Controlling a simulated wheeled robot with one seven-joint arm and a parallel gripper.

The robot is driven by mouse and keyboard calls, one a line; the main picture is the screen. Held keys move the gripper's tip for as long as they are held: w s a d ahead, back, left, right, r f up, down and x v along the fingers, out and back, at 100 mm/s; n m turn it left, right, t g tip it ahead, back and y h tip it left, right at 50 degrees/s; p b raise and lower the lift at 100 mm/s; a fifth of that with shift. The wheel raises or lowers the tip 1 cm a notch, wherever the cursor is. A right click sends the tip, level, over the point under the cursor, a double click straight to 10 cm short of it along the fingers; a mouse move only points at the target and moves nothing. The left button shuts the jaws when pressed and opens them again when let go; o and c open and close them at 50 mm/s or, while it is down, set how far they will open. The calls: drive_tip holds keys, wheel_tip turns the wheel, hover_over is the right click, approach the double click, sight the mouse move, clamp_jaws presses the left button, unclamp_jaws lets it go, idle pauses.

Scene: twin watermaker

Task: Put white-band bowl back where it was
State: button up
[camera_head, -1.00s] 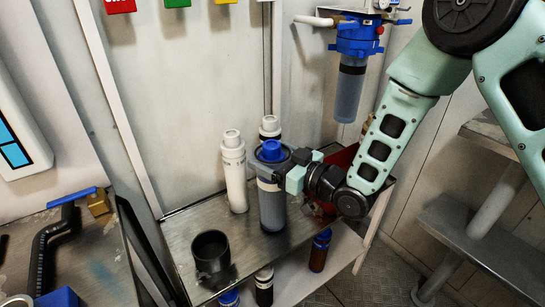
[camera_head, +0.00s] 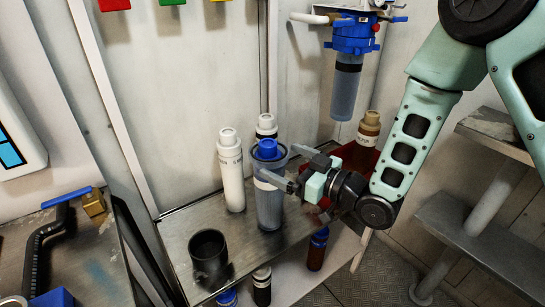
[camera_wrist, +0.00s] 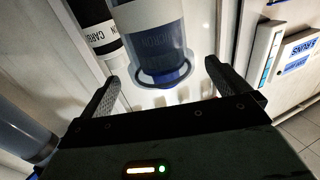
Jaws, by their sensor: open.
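The white-band bowl (camera_head: 269,212) is a clear cylinder with a white band, standing upright on the metal bench top (camera_head: 185,238). A blue-topped cartridge (camera_head: 267,150) shows inside it. In the wrist view the bowl (camera_wrist: 155,38) appears upside down, its rim and blue top between the fingertips. My gripper (camera_head: 292,168) is open at the bowl's right side, with one finger crossing in front of it. Both fingers also show in the wrist view (camera_wrist: 162,72); I cannot tell whether they touch the bowl. A blue filter head (camera_head: 354,35) on the wall carries another bowl with a black band (camera_head: 346,88).
A white cartridge (camera_head: 231,175) and a black-banded one (camera_head: 266,126) stand close to the bowl. A black cup (camera_head: 209,258) is at the bench's front left. A tan-topped cartridge (camera_head: 369,127) stands by a red bin (camera_head: 357,156). Metal steps (camera_head: 470,240) are at right.

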drive_tip(key=s+d+r+m+g+h, duration=0.1)
drive_tip(key=s+d+g+h, duration=0.2)
drive_tip(key=s, duration=0.6)
drive_tip(key=s+d+r+m+g+h, duration=0.1)
drive_tip(key=s+d+g+h, duration=0.2)
drive_tip(key=s+h, duration=0.3)
drive_tip(key=s+d+r+g+h, duration=0.1)
drive_tip(key=s+d+g+h, duration=0.2)
drive_tip(key=s, duration=0.9)
drive_tip(key=shift+s+d+m+g+h+b, duration=0.3)
drive_tip(key=shift+d+m+g+h, duration=0.1)
drive_tip(key=shift+g+h, duration=0.5)
drive_tip(key=shift+r, duration=0.2)
wheel_tip(320, 180, up, 14)
drive_tip(key=p, duration=1.3)
drive_tip(key=shift+f+p, duration=0.2)
drive_tip(key=shift+p, duration=0.2)
